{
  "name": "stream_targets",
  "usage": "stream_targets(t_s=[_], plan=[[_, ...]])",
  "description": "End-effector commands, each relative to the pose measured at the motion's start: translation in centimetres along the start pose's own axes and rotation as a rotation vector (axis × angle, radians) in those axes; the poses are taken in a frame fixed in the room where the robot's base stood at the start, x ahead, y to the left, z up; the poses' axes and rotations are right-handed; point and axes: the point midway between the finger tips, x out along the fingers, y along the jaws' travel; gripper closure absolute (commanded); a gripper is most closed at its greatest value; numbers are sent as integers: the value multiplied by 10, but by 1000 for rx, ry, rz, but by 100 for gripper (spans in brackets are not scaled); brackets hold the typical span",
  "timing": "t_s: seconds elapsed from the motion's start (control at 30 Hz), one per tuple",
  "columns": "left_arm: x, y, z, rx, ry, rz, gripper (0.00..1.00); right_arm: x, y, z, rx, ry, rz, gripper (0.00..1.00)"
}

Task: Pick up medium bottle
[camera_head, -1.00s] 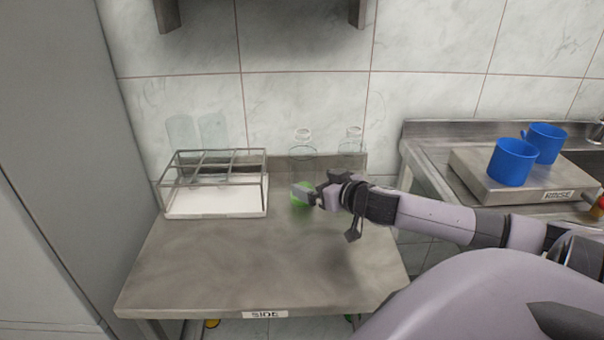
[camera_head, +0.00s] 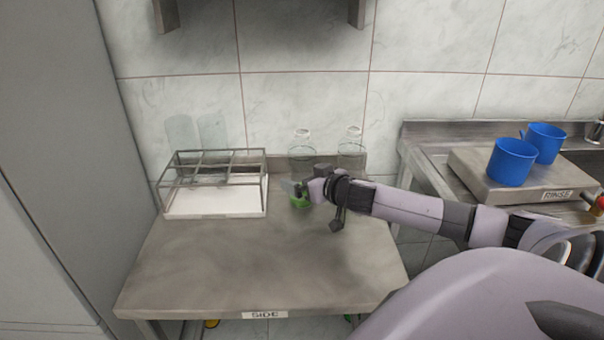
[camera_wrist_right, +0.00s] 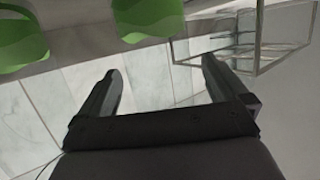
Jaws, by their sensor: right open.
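Two clear bottles stand at the back of the side table: a left bottle (camera_head: 302,152) with green liquid low in it, and a right bottle (camera_head: 351,152) partly hidden behind my right arm. I cannot tell which is the medium one. My right gripper (camera_head: 290,187) is in front of the left bottle's lower part and hides some of it. In the right wrist view the gripper (camera_wrist_right: 160,80) is open, with nothing between its fingers. Two green liquid bodies (camera_wrist_right: 148,16) show above and left of the fingers there. My left gripper is not in view.
A metal rack (camera_head: 265,190) with two clear glass vessels behind its front bars stands left of the bottles. The front of the side table (camera_head: 220,275) is clear. Blue mugs (camera_head: 514,163) stand on the rinse platform at right. A wall shelf overhangs above.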

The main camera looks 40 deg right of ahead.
Motion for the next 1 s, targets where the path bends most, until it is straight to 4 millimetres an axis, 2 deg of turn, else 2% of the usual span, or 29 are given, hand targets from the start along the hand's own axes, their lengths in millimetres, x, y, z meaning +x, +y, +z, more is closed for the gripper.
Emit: stream_targets(t_s=[0.07, 0.1, 0.27, 0.73, 0.87, 1.0], plan=[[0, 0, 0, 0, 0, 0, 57, 0, 0, 0, 0, 0, 0, 0], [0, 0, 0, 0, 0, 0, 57, 0, 0, 0, 0, 0, 0, 3], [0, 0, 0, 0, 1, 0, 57, 0, 0, 0, 0, 0, 0, 55], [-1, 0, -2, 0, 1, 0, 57, -2, 0, -6, 0, 2, 0, 57], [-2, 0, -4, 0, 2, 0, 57, -6, 0, -20, -1, 4, -1, 57], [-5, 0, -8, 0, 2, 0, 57, -13, 0, -44, -2, 5, 0, 57]])
